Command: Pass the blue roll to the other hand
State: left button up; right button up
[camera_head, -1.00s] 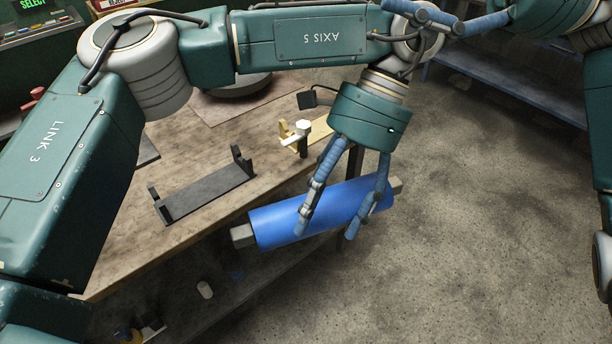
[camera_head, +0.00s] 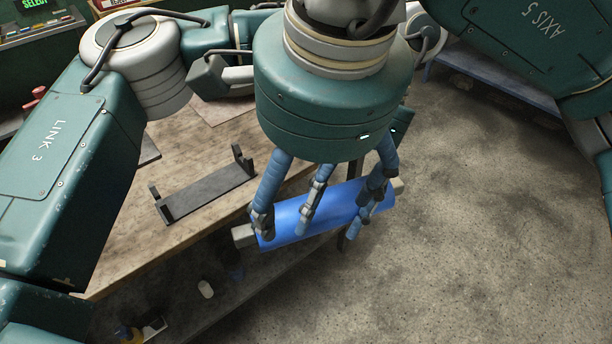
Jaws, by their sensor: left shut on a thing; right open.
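The blue roll (camera_head: 333,211) has grey square ends and is held in the air just beyond the wooden bench's front edge, slightly tilted.
A dark two-post stand (camera_head: 205,193) sits empty on the wooden bench (camera_head: 130,243). A lower shelf (camera_head: 225,297) holds small items, including a white one (camera_head: 205,289). Open concrete floor (camera_head: 480,220) lies to the right.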

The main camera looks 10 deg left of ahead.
aim_at(298, 220)
pick_arm(q)
jog(key=shift+a, duration=0.1)
pick_arm(e)
jog(key=x, duration=1.1)
jog(key=shift+s+a+f, duration=0.1)
jog(key=shift+f, duration=0.05)
jog(key=c, duration=1.8)
pick_arm(q)
jog(key=o, duration=2)
pick_arm(e)
jog(key=shift+c, duration=0.3)
